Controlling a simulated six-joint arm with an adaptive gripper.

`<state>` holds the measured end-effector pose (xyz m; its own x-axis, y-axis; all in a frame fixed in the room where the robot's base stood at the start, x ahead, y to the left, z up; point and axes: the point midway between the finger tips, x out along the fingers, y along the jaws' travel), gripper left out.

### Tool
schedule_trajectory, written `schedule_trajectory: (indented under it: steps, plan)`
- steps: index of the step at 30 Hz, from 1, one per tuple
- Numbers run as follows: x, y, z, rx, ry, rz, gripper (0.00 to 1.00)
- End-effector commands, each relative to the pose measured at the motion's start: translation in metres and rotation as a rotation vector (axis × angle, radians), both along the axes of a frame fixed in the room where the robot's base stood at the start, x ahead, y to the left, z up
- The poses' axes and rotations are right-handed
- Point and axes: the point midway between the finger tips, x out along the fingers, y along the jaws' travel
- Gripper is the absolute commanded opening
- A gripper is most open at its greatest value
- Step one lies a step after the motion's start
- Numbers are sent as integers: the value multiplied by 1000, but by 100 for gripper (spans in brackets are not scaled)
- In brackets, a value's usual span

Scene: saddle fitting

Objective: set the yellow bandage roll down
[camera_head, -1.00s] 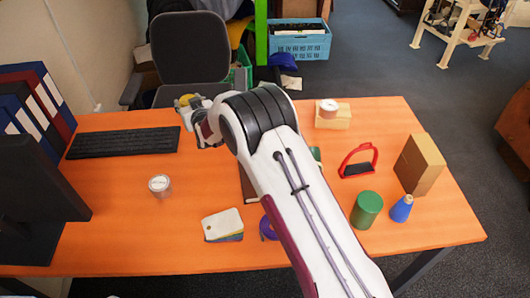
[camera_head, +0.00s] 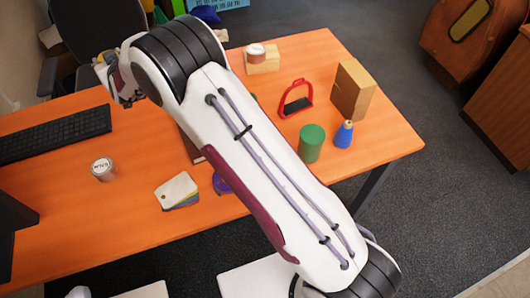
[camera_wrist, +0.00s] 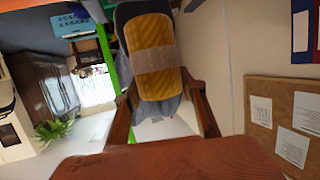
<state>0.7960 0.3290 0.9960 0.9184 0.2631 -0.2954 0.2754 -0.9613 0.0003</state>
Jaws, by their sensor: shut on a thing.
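The yellow bandage roll (camera_wrist: 152,55), with a paler band around its middle, is between the reddish-brown fingers of my gripper (camera_wrist: 160,85) in the wrist view. My gripper is shut on it. In the head view my gripper (camera_head: 122,85) is at the far edge of the orange table, close to the chair, and the roll (camera_head: 102,66) shows only as a small yellowish patch. My arm hides part of the table. The height of the roll over the table is hard to tell.
The orange table (camera_head: 75,215) holds a keyboard (camera_head: 55,132), a small round tin (camera_head: 103,169), a stack of cards (camera_head: 177,190), a purple roll (camera_head: 221,183), a red stirrup (camera_head: 296,98), a green cylinder (camera_head: 311,143), a blue bottle (camera_head: 344,134) and a cardboard box (camera_head: 353,90). Bare tabletop surrounds the tin.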

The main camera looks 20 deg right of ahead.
Motion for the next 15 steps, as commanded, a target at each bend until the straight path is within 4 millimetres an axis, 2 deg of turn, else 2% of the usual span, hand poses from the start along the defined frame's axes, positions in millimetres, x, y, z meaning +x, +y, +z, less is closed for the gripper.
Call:
schedule_trajectory:
  steps: [15]
  plan:
    - [-13, -48, 8, 0, 0, -218, 18]
